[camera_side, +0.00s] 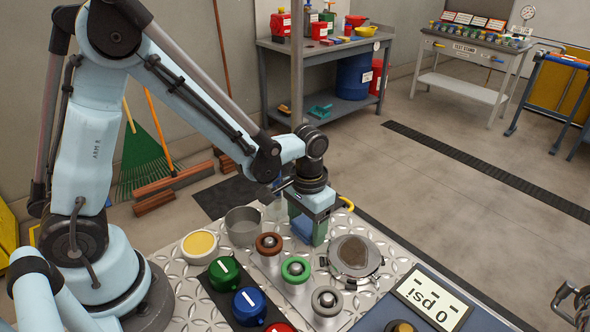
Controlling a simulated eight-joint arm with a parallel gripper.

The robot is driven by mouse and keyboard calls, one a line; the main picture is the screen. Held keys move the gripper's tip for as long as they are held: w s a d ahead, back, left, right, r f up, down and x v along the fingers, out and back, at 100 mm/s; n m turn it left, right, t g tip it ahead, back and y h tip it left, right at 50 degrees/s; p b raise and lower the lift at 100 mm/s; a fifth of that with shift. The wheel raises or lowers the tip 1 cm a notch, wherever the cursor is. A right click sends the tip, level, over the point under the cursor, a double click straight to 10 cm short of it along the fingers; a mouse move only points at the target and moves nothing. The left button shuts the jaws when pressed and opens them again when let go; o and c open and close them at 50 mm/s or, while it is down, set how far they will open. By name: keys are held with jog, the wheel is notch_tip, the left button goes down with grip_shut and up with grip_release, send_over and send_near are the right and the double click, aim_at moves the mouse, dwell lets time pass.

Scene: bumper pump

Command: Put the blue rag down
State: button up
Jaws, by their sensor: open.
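My gripper (309,236) points down over the far part of the metal tread-plate worktop (218,287). Its jaws are open, with a green finger on the right side low over the plate. A blue patch, which looks like the blue rag (302,229), shows at the jaws, just left of the green finger. The finger and gripper body hide part of it. I cannot tell whether the rag touches the fingers or lies flat on the plate.
Close by stand a grey cup (243,226), a round tin with yellow contents (199,244), several knobs, including a green-ringed one (295,269), and a round metal lidded fitting (354,256). A "0 psi" display (430,301) sits at the front right.

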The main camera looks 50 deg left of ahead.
notch_tip(320, 180, up, 12)
jog(key=s+a+r+t, duration=0.2)
jog(key=s+a+t, duration=0.3)
jog(key=s+t, duration=0.1)
jog(key=shift+s+a+t, duration=0.25)
jog(key=shift+a+t, duration=0.15)
jog(key=shift+t, duration=0.2)
dwell(0.4)
dwell(1.0)
jog(key=g, duration=0.7)
send_near(309, 223)
jog(key=shift+a+f, duration=0.2)
jog(key=shift+f, duration=4.85)
jog(key=shift+c, duration=0.2)
